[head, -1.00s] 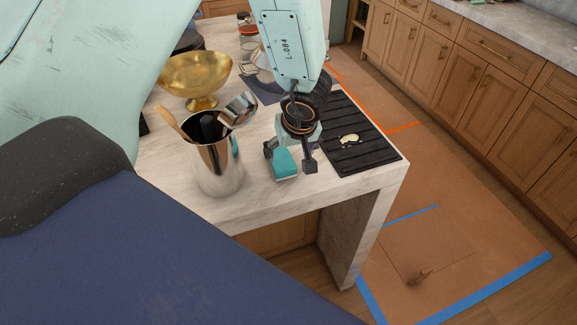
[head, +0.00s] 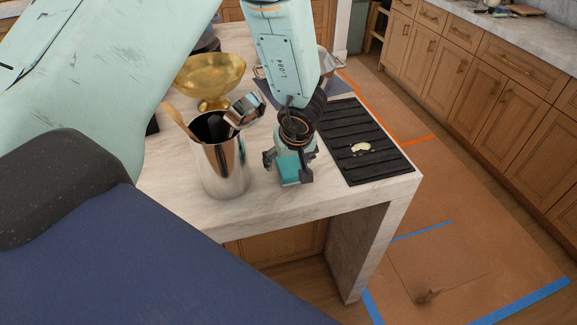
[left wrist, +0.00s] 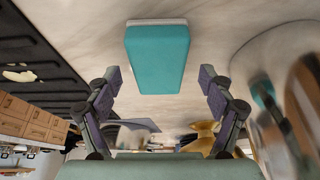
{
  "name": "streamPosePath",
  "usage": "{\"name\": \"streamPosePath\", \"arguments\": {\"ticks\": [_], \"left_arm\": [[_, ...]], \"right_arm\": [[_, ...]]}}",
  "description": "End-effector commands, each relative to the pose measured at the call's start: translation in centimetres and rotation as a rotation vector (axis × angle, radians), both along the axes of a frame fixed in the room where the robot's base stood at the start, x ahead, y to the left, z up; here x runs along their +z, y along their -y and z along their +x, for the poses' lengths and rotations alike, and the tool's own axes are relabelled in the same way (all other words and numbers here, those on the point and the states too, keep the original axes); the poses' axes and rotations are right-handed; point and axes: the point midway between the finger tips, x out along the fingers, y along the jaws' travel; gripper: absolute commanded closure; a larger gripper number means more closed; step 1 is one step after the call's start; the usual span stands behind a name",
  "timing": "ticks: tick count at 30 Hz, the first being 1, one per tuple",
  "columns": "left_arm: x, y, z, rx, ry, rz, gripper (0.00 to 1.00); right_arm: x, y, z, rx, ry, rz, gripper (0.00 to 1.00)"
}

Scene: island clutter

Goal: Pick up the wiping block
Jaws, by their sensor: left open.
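The wiping block is a teal block with a pale base. In the head view the wiping block (head: 289,170) lies on the marble island top, partly hidden by my left gripper (head: 288,170). In the left wrist view the wiping block (left wrist: 157,58) shows whole at the top middle. My left gripper also shows in the left wrist view (left wrist: 160,82), its two fingers spread wide on either side of the block's line. Nothing is held between them. In the head view the fingers stand close around the block; whether they touch it I cannot tell. My right gripper is not seen.
A steel utensil pot (head: 224,165) stands close left of the gripper. A gold bowl (head: 210,78) is behind it. A black ribbed mat (head: 362,140) with a pale scrap (head: 360,148) lies to the right. The island's front edge is near, with bare marble in front.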

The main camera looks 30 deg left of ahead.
Motion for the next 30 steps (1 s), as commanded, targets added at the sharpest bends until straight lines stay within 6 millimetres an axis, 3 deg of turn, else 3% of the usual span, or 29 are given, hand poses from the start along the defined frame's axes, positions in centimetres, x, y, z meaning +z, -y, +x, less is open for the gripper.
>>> {"name": "streamPosePath", "arguments": {"ticks": [20,30], "left_arm": [[-0.5,-0.05,0.19,0.003,0.0,-0.001,0.2],[-0.51,-0.06,0.17,0.003,0.0,-0.001,0.49]], "right_arm": [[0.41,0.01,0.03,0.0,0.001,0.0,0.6],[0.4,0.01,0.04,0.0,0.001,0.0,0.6]]}}
